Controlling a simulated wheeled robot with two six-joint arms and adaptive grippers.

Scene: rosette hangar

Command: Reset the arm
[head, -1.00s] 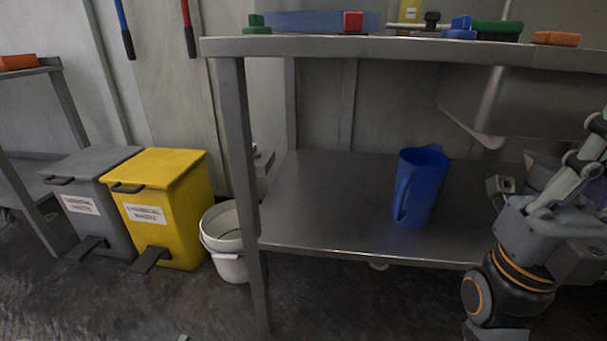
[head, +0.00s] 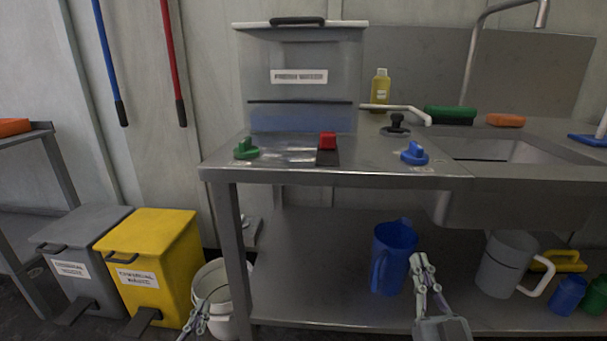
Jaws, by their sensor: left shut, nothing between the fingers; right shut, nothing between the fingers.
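My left gripper (head: 203,306) shows at the bottom edge in front of the white bucket, pointing up, with its fingers shut and empty. My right gripper (head: 419,260) points up in front of the lower shelf, just right of the blue jug (head: 394,260). Its fingers are shut with nothing between them. I cannot tell how far it is from the jug. Most of both arms lies below the picture.
The steel sink bench (head: 340,175) spans the right, with a clear water tank (head: 304,105) on top. A grey jug (head: 508,262) stands on the lower shelf. A yellow bin (head: 150,258), a grey bin (head: 82,240) and a white bucket (head: 213,283) stand left.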

